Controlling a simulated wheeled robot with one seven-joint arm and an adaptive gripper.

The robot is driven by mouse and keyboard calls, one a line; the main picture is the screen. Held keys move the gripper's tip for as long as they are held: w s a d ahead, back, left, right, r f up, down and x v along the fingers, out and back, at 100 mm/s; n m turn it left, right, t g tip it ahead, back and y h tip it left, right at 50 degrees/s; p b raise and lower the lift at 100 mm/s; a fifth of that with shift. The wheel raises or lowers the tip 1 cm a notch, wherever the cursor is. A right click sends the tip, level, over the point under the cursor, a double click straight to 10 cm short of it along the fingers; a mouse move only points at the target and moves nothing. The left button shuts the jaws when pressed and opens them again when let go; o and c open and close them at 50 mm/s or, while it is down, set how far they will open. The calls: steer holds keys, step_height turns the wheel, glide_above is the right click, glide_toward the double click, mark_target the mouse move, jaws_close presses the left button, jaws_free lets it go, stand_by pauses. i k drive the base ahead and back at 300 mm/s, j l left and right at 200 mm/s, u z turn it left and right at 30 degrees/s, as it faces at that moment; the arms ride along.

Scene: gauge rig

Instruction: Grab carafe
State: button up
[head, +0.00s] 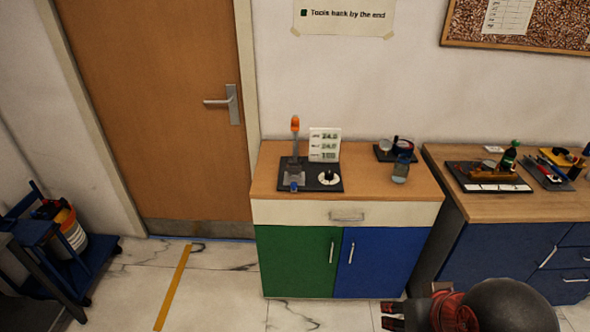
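A small clear glass vessel (401,170) with a bluish tint stands on the right part of the wooden cabinet top, near its front edge; it looks like the carafe, though it is too small to be sure. My gripper (386,315) is at the bottom of the head view, low in front of the cabinet and well apart from the vessel. Its two dark fingers point left with a gap between them, and nothing shows between them.
The cabinet (264,187) also bears a black gauge rig (318,186) with an orange-topped post and a white readout card (324,145). A dark tray (381,153) with small vessels sits behind the glass one. A cluttered workbench (462,207) stands right.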

mark_target(401, 167)
steer(key=i+j, duration=0.3)
steer(key=i, duration=0.2)
steer(key=i+j+z, duration=0.1)
steer(key=i+j, duration=0.25)
steer(key=i, duration=0.15)
steer(key=i+j, duration=0.35)
steer(key=i, duration=0.15)
steer(key=z, duration=0.05)
